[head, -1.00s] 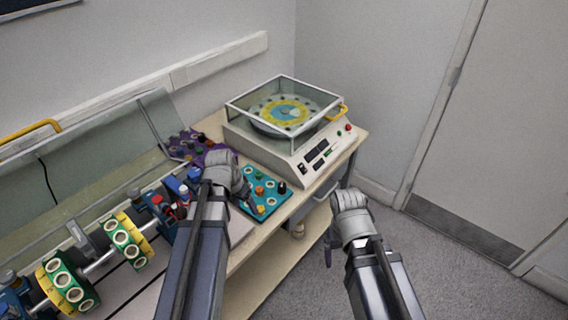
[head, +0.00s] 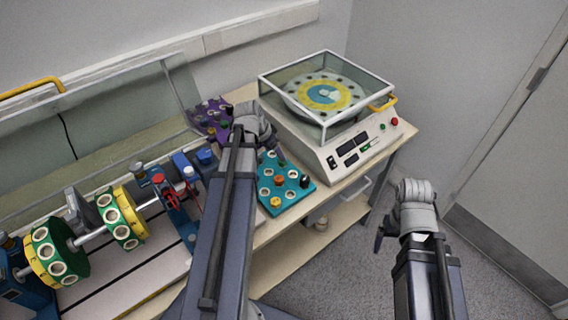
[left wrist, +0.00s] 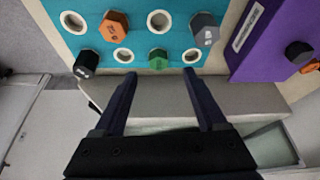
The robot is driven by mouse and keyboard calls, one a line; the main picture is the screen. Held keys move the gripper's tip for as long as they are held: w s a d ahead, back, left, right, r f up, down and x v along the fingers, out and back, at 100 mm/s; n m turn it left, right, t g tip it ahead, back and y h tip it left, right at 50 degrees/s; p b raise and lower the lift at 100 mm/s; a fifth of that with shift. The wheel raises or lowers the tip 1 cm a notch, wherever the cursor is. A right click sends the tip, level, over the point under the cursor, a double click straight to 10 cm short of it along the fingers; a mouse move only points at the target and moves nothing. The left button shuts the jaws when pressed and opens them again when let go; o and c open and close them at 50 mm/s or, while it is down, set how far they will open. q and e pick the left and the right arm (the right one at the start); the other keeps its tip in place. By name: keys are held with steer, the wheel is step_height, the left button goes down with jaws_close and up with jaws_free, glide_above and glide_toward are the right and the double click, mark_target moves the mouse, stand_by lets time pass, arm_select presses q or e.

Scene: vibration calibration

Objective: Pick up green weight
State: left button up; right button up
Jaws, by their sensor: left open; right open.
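The green weight (left wrist: 158,60) is a small hexagonal piece on the teal tray (left wrist: 180,45) in the left wrist view. It sits between two empty white-ringed holes. My left gripper (left wrist: 160,76) is open, with its fingertips on either side of the green weight and nothing gripped. In the head view my left gripper (head: 281,158) is over the far left part of the teal tray (head: 284,187); the arm hides some of that area. My right gripper (head: 380,240) hangs over the floor, right of the table, and holds nothing that I can see.
Orange (left wrist: 114,25), grey (left wrist: 204,29) and black (left wrist: 86,64) weights stand near the green one. A purple tray (head: 207,115) lies behind. A glass-covered balancing machine (head: 345,140) stands at the right, and a shaft with green-yellow discs (head: 60,250) at the left.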

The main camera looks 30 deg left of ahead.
mark_target(282, 163)
arm_select(q)
steer(key=shift+w+f+b, duration=0.25)
steer(key=shift+f+b, duration=0.05)
steer(key=shift+f, duration=0.4)
steer(key=shift+d+f, duration=0.1)
steer(key=b+x, duration=0.4)
steer(key=x, duration=0.1)
steer(key=shift+w+d+b, duration=0.15)
steer(key=shift+b, duration=0.25)
steer(key=shift+c, duration=0.3)
jaws_close()
